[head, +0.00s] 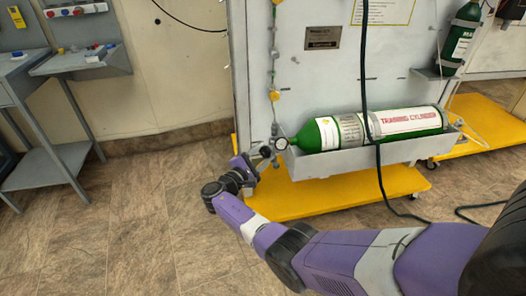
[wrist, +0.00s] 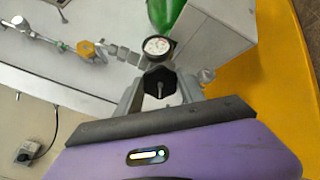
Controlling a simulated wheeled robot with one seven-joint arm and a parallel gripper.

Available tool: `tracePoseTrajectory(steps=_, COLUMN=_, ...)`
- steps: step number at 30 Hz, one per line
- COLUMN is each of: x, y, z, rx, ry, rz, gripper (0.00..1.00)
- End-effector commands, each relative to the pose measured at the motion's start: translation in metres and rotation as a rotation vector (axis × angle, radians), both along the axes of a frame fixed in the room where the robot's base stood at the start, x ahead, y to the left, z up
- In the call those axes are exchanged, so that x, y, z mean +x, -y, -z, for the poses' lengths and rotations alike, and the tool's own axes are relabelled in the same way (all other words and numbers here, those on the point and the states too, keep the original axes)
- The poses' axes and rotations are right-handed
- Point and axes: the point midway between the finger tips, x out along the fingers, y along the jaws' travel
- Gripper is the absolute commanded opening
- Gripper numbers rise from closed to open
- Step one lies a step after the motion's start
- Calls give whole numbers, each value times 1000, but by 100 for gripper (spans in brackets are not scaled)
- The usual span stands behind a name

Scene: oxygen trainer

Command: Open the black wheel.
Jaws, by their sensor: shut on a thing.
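The black wheel (wrist: 158,79) is a small dark lobed knob with a pale stem at its centre, in the middle of the wrist view. My gripper (wrist: 160,88) is shut on it, with one grey finger at its left and one at its right. In the head view my gripper (head: 262,160) is at the left end of a green training cylinder (head: 328,134), just below a round gauge (head: 281,144). The wheel is too small and covered to make out there. The gauge (wrist: 158,46) also shows just above the wheel in the wrist view.
The cylinder lies in a grey tray (head: 350,160) on a grey panel over a yellow wheeled base (head: 320,195). A yellow-handled valve (wrist: 87,49) is on the pipe left of the gauge. A black hose (head: 366,90) hangs in front.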

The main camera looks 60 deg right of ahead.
Motion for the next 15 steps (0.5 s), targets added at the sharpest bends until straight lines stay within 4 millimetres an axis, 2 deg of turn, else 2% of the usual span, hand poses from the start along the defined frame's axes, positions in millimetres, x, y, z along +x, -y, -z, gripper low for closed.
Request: tracePoseTrajectory(steps=15, x=1, y=-1, z=-1, rx=64, ry=-488, rz=-4, gripper=5)
